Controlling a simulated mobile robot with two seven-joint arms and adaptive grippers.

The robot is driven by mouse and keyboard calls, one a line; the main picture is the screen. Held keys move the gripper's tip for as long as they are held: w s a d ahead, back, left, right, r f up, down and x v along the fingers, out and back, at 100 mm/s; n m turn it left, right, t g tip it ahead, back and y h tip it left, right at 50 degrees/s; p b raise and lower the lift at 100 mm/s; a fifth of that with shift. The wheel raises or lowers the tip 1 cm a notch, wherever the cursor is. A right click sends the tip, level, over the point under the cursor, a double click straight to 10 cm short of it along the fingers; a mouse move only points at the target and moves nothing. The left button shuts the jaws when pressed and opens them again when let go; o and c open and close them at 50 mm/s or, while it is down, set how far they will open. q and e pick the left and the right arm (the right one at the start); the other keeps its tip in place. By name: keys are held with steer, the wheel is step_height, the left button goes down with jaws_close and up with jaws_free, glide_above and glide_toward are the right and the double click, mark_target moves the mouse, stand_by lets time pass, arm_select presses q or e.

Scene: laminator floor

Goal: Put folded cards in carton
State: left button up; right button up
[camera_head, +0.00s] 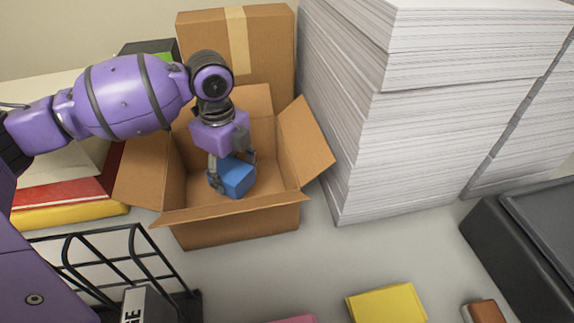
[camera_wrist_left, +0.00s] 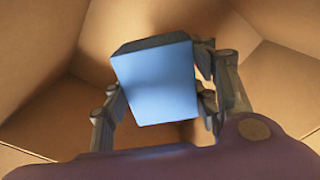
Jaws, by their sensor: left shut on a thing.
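The open cardboard carton (camera_head: 240,219) stands in the middle of the head view with its flaps spread. My left gripper (camera_head: 233,173) reaches down into it and is shut on a blue block-shaped item (camera_head: 238,179). In the left wrist view the blue item (camera_wrist_left: 155,82) sits between the fingers of the left gripper (camera_wrist_left: 160,95), with carton walls around it. I cannot tell whether the item touches the carton floor. A yellow block-like item (camera_head: 387,304) lies on the surface at the front. A pink item (camera_head: 294,319) is cut off at the bottom edge. My right gripper is not in view.
Tall stacks of white paper (camera_head: 400,130) stand right of the carton. A taped closed box (camera_head: 238,45) stands behind it. A black wire rack (camera_head: 110,255) is at the lower left, and a dark grey case (camera_head: 520,240) at the right. Bare surface lies in front of the carton.

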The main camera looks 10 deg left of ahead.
mark_target(229, 169)
arm_select(q)
steer(key=shift+f, duration=2.7)
steer(key=shift+f, duration=0.15)
steer(key=o, duration=1.3)
steer(key=shift+o, duration=0.2)
step_height(229, 169, up, 12)
steer(key=shift+r, duration=0.15)
